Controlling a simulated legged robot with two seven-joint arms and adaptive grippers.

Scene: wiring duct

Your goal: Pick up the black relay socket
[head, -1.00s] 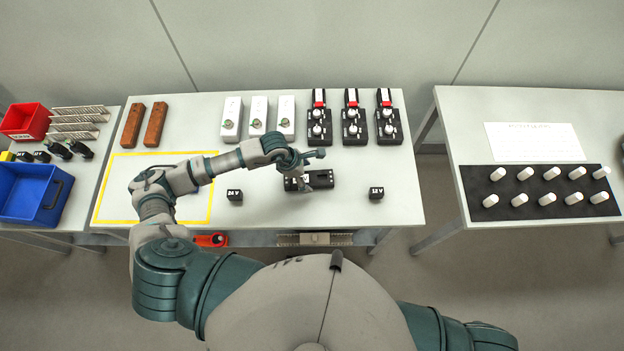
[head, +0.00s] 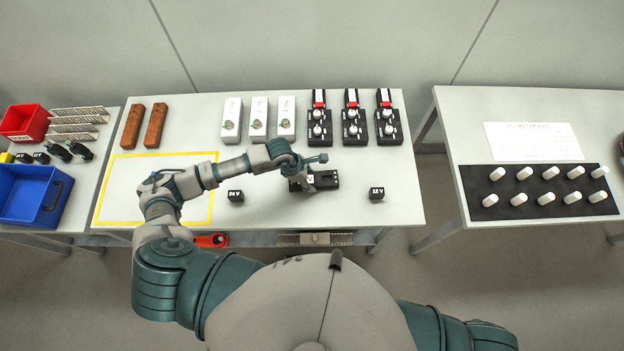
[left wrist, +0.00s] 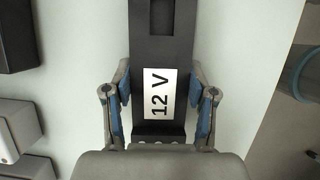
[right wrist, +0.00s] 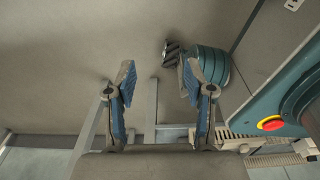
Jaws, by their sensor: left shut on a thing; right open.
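The black relay socket (head: 325,180) lies lengthwise near the front of the middle table. In the left wrist view the socket (left wrist: 153,55) runs up between the fingers, with a white "12 V" label on it. My left gripper (head: 306,182) is shut on the socket's left part; in its wrist view the blue-padded fingers (left wrist: 160,90) flank it on both sides. I cannot tell whether it is clear of the tabletop. My right gripper (right wrist: 160,82) is open and empty over the floor, out of the head view.
Small black blocks marked 24 V (head: 235,196) and 12 V (head: 376,193) stand on either side. White boxes (head: 258,118) and black units with red parts (head: 352,125) line the back. A yellow outlined area (head: 155,153) is at left, empty apart from my arm above it.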

